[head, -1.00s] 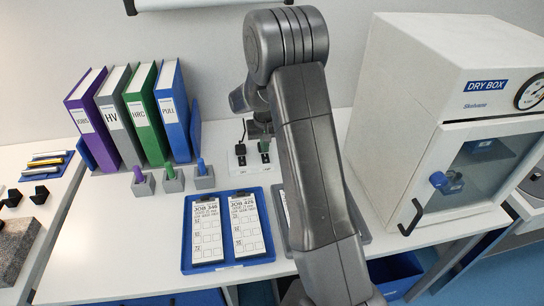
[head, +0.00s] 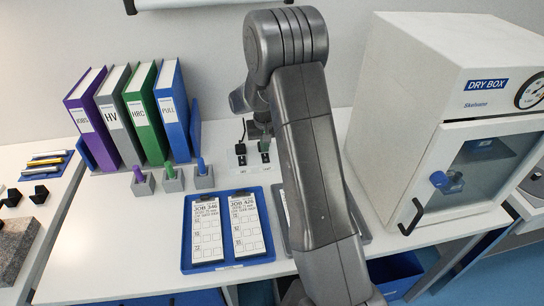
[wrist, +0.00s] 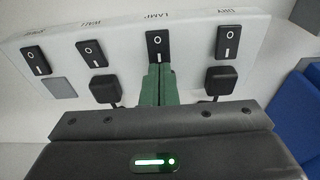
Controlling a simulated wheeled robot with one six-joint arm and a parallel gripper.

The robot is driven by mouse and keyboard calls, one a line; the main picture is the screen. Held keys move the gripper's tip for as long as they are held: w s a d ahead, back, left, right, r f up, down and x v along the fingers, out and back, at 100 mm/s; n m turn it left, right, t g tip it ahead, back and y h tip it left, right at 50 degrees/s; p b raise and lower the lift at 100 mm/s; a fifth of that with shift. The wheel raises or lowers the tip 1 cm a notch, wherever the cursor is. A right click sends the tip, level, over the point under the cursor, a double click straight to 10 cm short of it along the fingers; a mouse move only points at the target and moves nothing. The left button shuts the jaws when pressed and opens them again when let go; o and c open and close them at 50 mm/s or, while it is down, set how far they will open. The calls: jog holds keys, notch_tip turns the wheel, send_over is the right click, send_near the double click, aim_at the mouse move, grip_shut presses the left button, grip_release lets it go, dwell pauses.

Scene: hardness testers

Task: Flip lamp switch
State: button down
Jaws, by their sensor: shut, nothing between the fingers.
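In the wrist view, a white power strip (wrist: 262,55) carries a row of black rocker switches. The lamp switch (wrist: 159,44) sits beside the printed word LAMP, with white marks on its face. My gripper (wrist: 158,70) is shut and empty. Its green fingertips end right at the near edge of the lamp switch; I cannot tell whether they touch it. In the head view, the strip (head: 238,177) stands behind the blue tray, partly hidden by my arm. The green fingers (head: 264,143) show above it.
Black plugs (wrist: 220,80) and (wrist: 105,89) flank my fingers. A grey blank cover (wrist: 60,88) is at the strip's left. In the head view, a blue tray (head: 188,262) of job cards lies in front, binders (head: 137,115) stand left, and a dry box (head: 402,110) stands right.

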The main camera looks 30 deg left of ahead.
jog(key=shift+f+b, duration=0.55)
jog(key=shift+f, duration=0.3)
dwell(0.3)
jog(key=shift+r+p, duration=2.15)
jog(key=shift+r, duration=1.45)
jog(key=shift+f, duration=0.1)
jog(key=shift+f+b, duration=2.2)
jog(key=shift+f, duration=1.35)
jog(key=shift+r, duration=0.15)
jog(key=shift+r, duration=0.1)
